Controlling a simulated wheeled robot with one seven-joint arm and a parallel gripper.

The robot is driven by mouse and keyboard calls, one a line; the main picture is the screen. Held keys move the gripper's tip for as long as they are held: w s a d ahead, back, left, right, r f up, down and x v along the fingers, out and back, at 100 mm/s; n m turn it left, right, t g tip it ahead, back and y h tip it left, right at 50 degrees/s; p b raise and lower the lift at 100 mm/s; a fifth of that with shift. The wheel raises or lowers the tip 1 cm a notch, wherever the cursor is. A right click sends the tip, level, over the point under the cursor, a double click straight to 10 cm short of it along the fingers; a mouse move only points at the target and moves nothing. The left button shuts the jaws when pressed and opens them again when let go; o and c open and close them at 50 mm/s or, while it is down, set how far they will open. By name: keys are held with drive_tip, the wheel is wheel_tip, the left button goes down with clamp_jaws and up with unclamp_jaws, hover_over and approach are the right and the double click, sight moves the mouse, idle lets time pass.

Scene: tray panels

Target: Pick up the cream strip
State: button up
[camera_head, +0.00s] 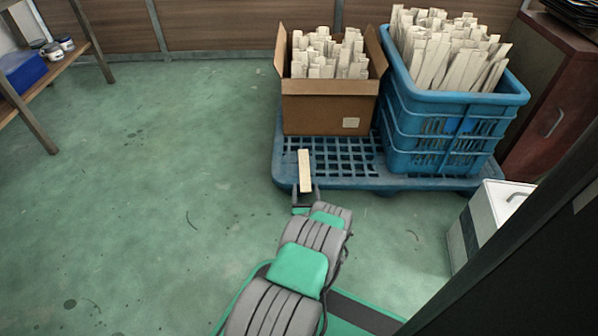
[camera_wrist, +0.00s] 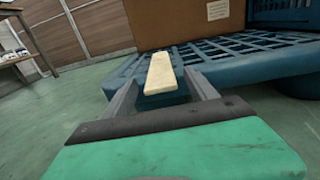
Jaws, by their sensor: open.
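The cream strip (camera_head: 305,170) is a flat, narrow piece near the front left edge of the blue pallet, just beyond my gripper (camera_head: 305,190) in the head view. In the wrist view the cream strip (camera_wrist: 161,73) lies lengthwise, pointing away from me, over the pallet's front edge. My gripper (camera_wrist: 162,92) is open, with one finger to the left of the strip and one to the right. The near end of the strip appears between or just ahead of the fingertips. I cannot tell whether either finger touches it.
On the blue pallet (camera_head: 345,155) stand a cardboard box (camera_head: 320,108) and a blue crate (camera_head: 450,125), both full of cream strips. A white container (camera_head: 482,225) and a dark red cabinet (camera_head: 555,110) are on the right. The green floor (camera_head: 140,190) on the left is clear.

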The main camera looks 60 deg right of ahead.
drive_tip(key=shift+s+d, duration=0.2)
drive_tip(key=shift+d, duration=0.05)
drive_tip(key=shift+w+a, duration=0.15)
drive_tip(key=shift+w, duration=0.15)
drive_tip(key=c, duration=1.4)
